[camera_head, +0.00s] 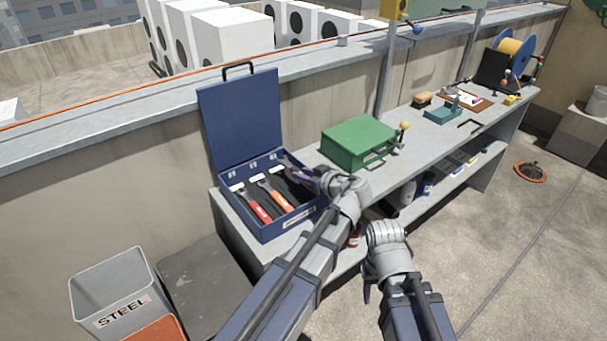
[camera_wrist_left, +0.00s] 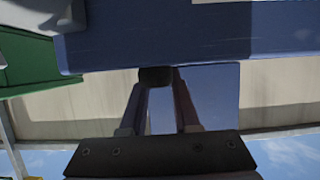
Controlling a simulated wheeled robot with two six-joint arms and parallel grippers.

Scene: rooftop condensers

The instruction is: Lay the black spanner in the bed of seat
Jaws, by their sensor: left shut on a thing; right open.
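The blue case (camera_head: 268,238) stands open on the near left end of the bench, its lid up at the back. A red-handled spanner (camera_head: 258,208) and an orange-handled spanner (camera_head: 274,195) lie in its beds. My left gripper (camera_head: 314,177) is over the case's right end, shut on the black spanner. Only a dark end of the spanner (camera_wrist_left: 156,76) shows between the fingers in the left wrist view; most of it is hidden. I cannot tell whether it touches the case's bed. My right gripper (camera_head: 367,291) is open and empty, in front of the bench.
A green box (camera_head: 357,138) stands just right of the case. A grey STEEL bin (camera_head: 115,292) stands at lower left. Bottles stand on the lower shelf.

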